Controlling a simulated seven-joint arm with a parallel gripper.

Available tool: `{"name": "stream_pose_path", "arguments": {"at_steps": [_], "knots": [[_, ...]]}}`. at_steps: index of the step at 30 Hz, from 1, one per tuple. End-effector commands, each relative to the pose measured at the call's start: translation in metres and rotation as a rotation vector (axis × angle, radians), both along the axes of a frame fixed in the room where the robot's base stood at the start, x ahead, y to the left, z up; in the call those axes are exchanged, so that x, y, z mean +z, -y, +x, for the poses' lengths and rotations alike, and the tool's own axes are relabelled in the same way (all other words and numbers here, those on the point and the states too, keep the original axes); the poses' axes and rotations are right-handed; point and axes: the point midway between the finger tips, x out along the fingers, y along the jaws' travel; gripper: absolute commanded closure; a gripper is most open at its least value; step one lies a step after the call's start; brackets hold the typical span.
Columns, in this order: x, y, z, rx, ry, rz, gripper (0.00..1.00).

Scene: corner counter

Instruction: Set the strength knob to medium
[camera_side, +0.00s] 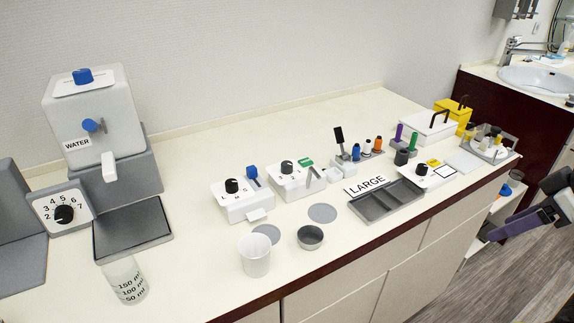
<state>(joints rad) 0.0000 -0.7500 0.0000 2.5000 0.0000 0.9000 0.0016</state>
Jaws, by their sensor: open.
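Several white boxes with black knobs stand on the counter. One box (246,204) has a black knob (232,186) with letters that look like L, M and S. A second box (297,181) has a black knob (287,167) with small marks around it and a green part. A third, smaller box (436,174) has a black knob (421,169) beside a yellow patch. No label reading strength is legible, and the pointer settings are too small to tell. My gripper (520,215), dark grey and purple, is at the right edge, open and empty, beyond the counter front and apart from every knob.
A water dispenser (98,110) and a numbered dial (64,214) stand at left. A white cup (255,255), metal bowl (310,237) and measuring beaker (124,280) are near the front. A grey tray (386,203), a LARGE sign (366,186) and small bottles (377,146) crowd the right.

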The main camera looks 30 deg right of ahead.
Motion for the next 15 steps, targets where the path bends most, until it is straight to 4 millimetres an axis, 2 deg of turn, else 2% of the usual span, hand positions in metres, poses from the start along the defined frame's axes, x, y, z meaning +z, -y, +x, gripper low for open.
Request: {"name": "stream_pose_path", "arguments": {"at_steps": [2,5,8,12,15], "knots": [[0.004,0.0,0.001,-0.012,0.002,0.004,0.32],[0.027,0.001,0.012,-0.023,0.046,0.006,0.32],[0.058,0.002,0.035,-0.033,0.082,0.007,0.32],[0.104,-0.002,0.085,-0.029,0.105,0.007,0.32],[0.129,-0.008,0.126,-0.02,0.11,0.008,0.32]]}}
